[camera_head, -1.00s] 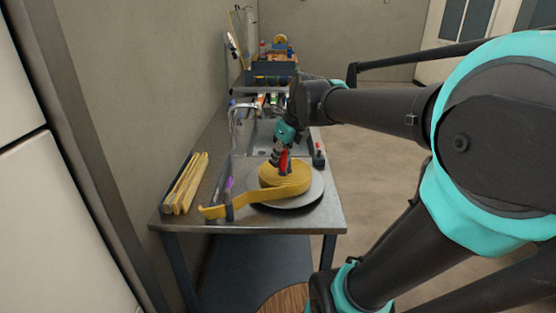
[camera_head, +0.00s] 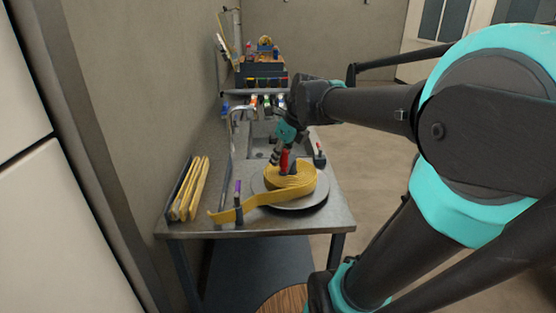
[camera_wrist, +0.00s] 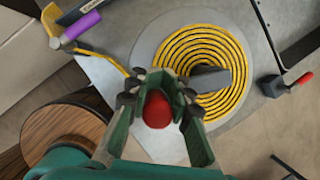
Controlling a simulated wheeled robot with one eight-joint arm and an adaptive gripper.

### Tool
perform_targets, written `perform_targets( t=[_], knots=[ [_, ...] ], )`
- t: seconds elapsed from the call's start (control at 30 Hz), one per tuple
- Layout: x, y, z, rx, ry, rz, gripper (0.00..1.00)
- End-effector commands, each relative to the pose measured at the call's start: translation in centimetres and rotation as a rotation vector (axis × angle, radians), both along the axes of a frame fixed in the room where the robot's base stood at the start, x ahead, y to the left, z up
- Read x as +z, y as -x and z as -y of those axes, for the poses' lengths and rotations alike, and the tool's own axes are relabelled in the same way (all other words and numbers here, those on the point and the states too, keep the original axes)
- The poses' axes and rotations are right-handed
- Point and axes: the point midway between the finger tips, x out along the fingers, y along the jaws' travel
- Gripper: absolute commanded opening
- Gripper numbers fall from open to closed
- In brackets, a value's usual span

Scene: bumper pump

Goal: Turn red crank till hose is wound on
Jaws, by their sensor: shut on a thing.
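The red crank handle (camera_head: 284,161) stands upright over the reel in the head view. My gripper (camera_head: 283,153) is shut on it from above; in the wrist view the red knob (camera_wrist: 157,110) sits between the fingers (camera_wrist: 158,92). The yellow hose (camera_head: 297,181) lies in a flat coil on the round grey reel plate (camera_head: 318,195). In the wrist view the coil (camera_wrist: 236,62) shows several turns around a grey crank arm (camera_wrist: 210,78). A loose length of hose (camera_head: 228,214) runs left past a post with a purple top (camera_head: 238,190).
Yellow folded lengths (camera_head: 193,187) lie in a holder at the bench's left. A sink (camera_head: 262,142) with a tap (camera_head: 233,122) is behind the reel. A small red-handled lever (camera_head: 319,155) stands right of the reel. A round wooden top (camera_wrist: 62,128) is below the bench edge.

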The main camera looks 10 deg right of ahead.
Motion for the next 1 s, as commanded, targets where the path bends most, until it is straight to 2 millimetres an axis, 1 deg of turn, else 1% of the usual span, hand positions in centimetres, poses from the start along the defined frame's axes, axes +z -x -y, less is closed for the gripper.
perform_targets(
  t=[0.03, 0.73, 0.77, 0.93, 0.97, 1.0],
  knots=[
    [0.29, -0.55, 0.3, -0.007, 0.006, 0.011, 0.0],
    [0.34, -0.61, 0.35, -0.007, 0.006, 0.01, 0.0],
    [0.33, -0.6, 0.35, -0.007, 0.006, 0.01, 0.2],
    [0.24, -0.44, 0.25, -0.005, 0.004, 0.009, 0.41],
    [0.22, -0.42, 0.23, -0.004, 0.004, 0.008, 0.44],
    [0.21, -0.39, 0.2, -0.004, 0.004, 0.008, 0.44]
  ],
)
